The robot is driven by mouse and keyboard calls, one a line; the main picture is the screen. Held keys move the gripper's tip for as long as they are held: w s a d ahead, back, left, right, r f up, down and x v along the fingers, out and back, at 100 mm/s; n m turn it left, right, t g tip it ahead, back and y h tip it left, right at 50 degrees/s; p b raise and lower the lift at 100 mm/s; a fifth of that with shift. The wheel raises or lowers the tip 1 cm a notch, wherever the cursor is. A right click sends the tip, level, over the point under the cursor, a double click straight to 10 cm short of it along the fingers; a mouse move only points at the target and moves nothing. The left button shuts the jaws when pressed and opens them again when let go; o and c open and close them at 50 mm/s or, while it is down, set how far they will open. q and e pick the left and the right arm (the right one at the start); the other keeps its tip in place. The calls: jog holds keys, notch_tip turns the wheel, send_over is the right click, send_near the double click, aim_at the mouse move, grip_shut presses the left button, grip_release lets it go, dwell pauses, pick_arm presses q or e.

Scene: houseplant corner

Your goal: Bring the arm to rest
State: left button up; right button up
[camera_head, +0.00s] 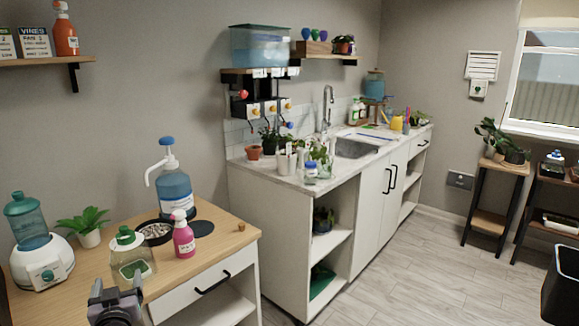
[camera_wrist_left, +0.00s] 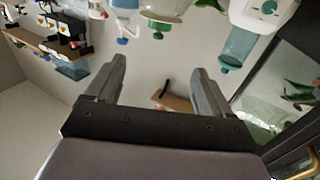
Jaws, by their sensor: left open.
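My left gripper (camera_head: 117,286) shows at the bottom left of the head view, in front of the wooden table (camera_head: 222,222). It is open, and nothing shows between its fingers. In the left wrist view the two grey fingers of the left gripper (camera_wrist_left: 158,66) stand wide apart, with only wall and a distant shelf behind the gap. That view is turned upside down. My right gripper is in neither view.
Near my gripper on the table are a clear green-topped bottle (camera_head: 133,258), a pink spray bottle (camera_head: 183,236), a blue pump bottle (camera_head: 174,190), a white-based dispenser (camera_head: 40,262) and a potted plant (camera_head: 87,228). A black bin (camera_head: 562,290) stands far right. Floor between is clear.

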pick_arm(q)
jog(key=a+r+m+t+h, duration=0.35)
jog(key=r+m, duration=0.45)
jog(key=r, duration=0.4)
jog(key=a+r+m+t+h, duration=0.25)
jog(key=a+r+m, duration=0.4)
jog(key=r, duration=0.65)
notch_tip(320, 180, down, 9)
jog(key=a+n+g+y, duration=0.2)
jog(key=n+g+y, duration=0.1)
jog(key=n+g, duration=0.25)
jog(key=s+d+f+m+g+h, duration=0.15)
jog(key=s+d+f, duration=0.25)
jog(key=d+f, duration=0.45)
jog(key=s+d+f+n+g+h, duration=0.15)
jog(key=s+d+f, duration=0.35)
jog(key=f, duration=0.6)
jog(key=s+d+f+g+h, duration=0.1)
jog(key=s+d+f, duration=0.3)
jog(key=s+d, duration=0.2)
jog(key=s+d+f+n+g+h, duration=0.1)
jog(key=s+d+f, duration=0.4)
jog(key=s, duration=0.5)
jog(key=s+d+f+g+h, duration=0.1)
jog(key=s+d+f, duration=0.3)
jog(key=s+d, duration=0.3)
jog(key=shift+s+f+n+h, duration=0.2)
jog(key=shift+s+n+h, duration=0.1)
jog(key=shift+s, duration=0.5)
